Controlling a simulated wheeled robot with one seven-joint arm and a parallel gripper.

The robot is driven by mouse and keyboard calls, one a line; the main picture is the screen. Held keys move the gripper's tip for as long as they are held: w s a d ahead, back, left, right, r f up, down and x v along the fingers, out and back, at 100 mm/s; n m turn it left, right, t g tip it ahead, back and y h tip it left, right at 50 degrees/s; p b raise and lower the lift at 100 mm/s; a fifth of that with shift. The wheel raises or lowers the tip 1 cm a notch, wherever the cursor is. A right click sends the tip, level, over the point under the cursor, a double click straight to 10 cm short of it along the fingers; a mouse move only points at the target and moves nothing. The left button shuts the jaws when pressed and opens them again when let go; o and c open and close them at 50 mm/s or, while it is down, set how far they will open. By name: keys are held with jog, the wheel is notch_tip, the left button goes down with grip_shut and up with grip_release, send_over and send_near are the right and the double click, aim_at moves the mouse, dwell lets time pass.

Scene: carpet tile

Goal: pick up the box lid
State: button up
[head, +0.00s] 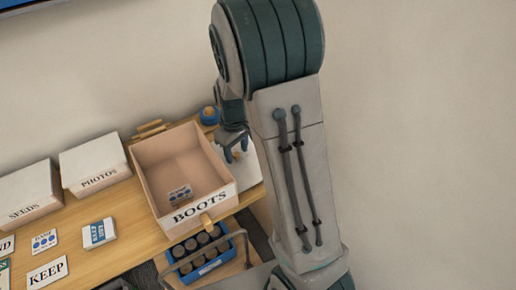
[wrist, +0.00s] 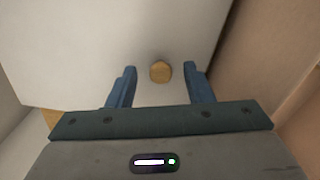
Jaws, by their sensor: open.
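The box lid (head: 248,172) is a white panel lying at the right end of the wooden table, just right of the open BOOTS box and partly hidden by my arm. It fills much of the wrist view (wrist: 90,50). Its round wooden knob (wrist: 160,71) lies between my fingers, with a gap on each side. My gripper (head: 237,153) is open over the lid; its two blue fingers also show in the wrist view (wrist: 160,68). I cannot tell how far the fingertips are above the lid.
The open BOOTS box (head: 213,200) stands close left of the lid, with a small card inside. White SEEDS (head: 28,192) and PHOTOS (head: 95,166) boxes stand farther left. Cards lie in front. A blue round object (head: 209,116) is behind; a blue bottle carrier (head: 200,258) is below.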

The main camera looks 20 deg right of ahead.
jog(key=shift+f, duration=0.55)
grip_shut()
jog(key=shift+r, duration=0.15)
